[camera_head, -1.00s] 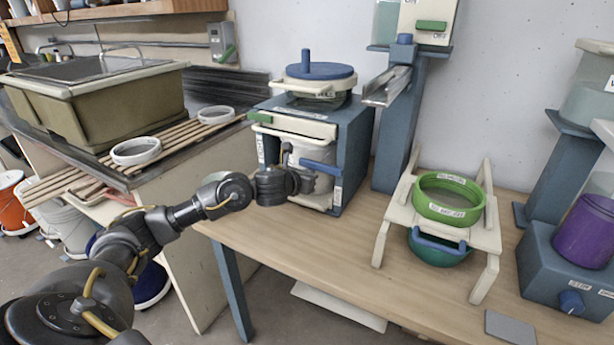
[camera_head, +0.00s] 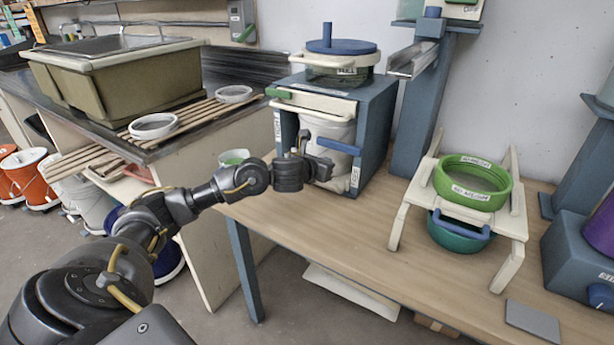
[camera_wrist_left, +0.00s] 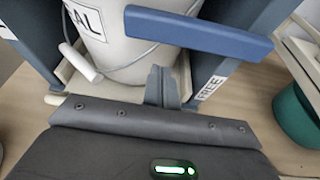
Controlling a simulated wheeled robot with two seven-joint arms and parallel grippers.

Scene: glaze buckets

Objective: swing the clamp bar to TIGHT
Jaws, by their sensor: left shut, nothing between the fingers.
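The clamp bar (camera_head: 340,146) is a blue bar across the front of a pale bucket (camera_head: 328,127) inside a blue frame (camera_head: 372,130). It also shows large at the top of the left wrist view (camera_wrist_left: 200,32), sticking out to the right past the post labelled FREE (camera_wrist_left: 212,87). The other front post bears a label (camera_head: 278,128) too small to read surely. My left gripper (camera_head: 316,157) is shut and empty, just below and in front of the bar. Its closed fingertips (camera_wrist_left: 162,84) appear apart from the bar in the left wrist view. My right gripper is out of view.
A blue-lidded pot (camera_head: 340,65) stands on top of the frame. A pale stand (camera_head: 462,225) with a green sieve (camera_head: 473,184) and a teal bowl (camera_head: 450,238) is to the right. The wooden table (camera_head: 310,235) is clear in front of the frame.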

